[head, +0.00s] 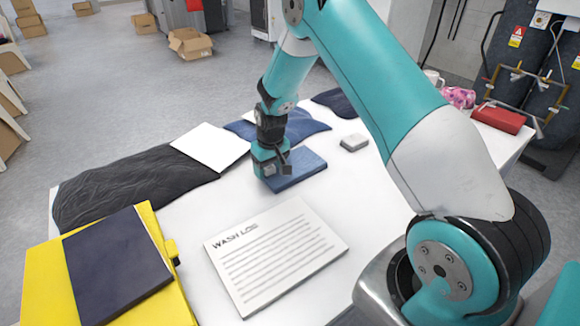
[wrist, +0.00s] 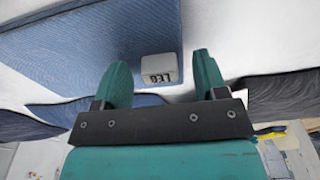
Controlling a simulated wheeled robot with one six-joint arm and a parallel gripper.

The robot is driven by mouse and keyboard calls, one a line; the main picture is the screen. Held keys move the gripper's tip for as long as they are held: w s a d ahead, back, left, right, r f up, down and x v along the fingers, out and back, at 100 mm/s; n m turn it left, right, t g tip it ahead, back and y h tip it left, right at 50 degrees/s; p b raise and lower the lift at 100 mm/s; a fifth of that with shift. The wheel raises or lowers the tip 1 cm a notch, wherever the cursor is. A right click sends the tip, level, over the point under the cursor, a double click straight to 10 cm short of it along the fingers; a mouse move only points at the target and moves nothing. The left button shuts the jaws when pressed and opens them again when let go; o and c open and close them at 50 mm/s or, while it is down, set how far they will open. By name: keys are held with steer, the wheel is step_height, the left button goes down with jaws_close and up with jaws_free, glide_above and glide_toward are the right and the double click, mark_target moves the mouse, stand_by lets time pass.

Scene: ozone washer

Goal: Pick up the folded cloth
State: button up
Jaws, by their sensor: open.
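A flat blue folded cloth (head: 306,168) lies on the white table, near its middle. My gripper (head: 280,168) is right over its left part and hides some of it. In the wrist view the cloth (wrist: 90,45) fills the upper left, and my gripper (wrist: 160,63) shows two teal fingers spread apart. Nothing is held between them. I cannot tell whether the fingertips touch the cloth.
A small grey block (head: 354,142) with lettering sits right of the cloth. A wash log board (head: 275,250) lies in front. Crumpled blue cloth (head: 308,128), black cloth (head: 125,185) and a white sheet (head: 210,148) lie behind and left. A red box (head: 498,118) is far right.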

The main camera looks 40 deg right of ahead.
steer(key=c, duration=1.1)
